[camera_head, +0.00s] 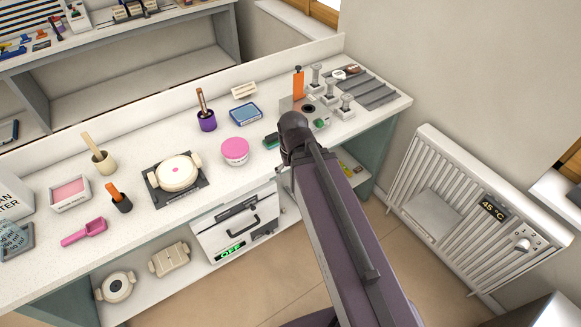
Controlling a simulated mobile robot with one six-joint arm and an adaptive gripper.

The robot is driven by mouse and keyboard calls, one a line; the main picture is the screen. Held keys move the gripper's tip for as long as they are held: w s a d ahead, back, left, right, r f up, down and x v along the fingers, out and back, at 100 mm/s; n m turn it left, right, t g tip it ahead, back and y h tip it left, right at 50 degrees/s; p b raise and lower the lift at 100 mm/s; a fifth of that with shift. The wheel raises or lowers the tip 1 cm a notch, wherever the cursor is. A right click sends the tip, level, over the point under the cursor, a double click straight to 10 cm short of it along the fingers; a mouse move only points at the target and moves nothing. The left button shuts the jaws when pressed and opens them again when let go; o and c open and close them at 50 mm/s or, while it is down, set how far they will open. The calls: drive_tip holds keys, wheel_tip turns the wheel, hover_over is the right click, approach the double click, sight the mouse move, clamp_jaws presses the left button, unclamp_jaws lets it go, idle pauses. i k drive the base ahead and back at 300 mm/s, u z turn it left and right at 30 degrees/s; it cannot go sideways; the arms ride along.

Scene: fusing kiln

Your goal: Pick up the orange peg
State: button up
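An upright orange piece (298,84), which looks like the orange peg, stands at the back right of the white counter (215,170). Its lower end meets a grey block (286,104). Another orange piece (113,190) sticks up from a small black holder (124,204) at the front left of the counter; I cannot tell whether it is a peg or a tool handle. My dark arm reaches up from the bottom right, its far joint just in front of the grey block. My gripper does not show; the arm hides what lies behind it.
Several grey knobbed posts (331,95) and a ribbed dark tray (371,93) stand right of the orange piece. A pink-lidded jar (235,150), a blue pad (246,113) and a purple cup (207,121) stand left. A radiator (455,220) is at the right.

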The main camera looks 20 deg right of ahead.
sight(118, 197)
drive_tip(key=u, duration=3.95)
drive_tip(key=i, duration=0.05)
drive_tip(key=z, duration=2.65)
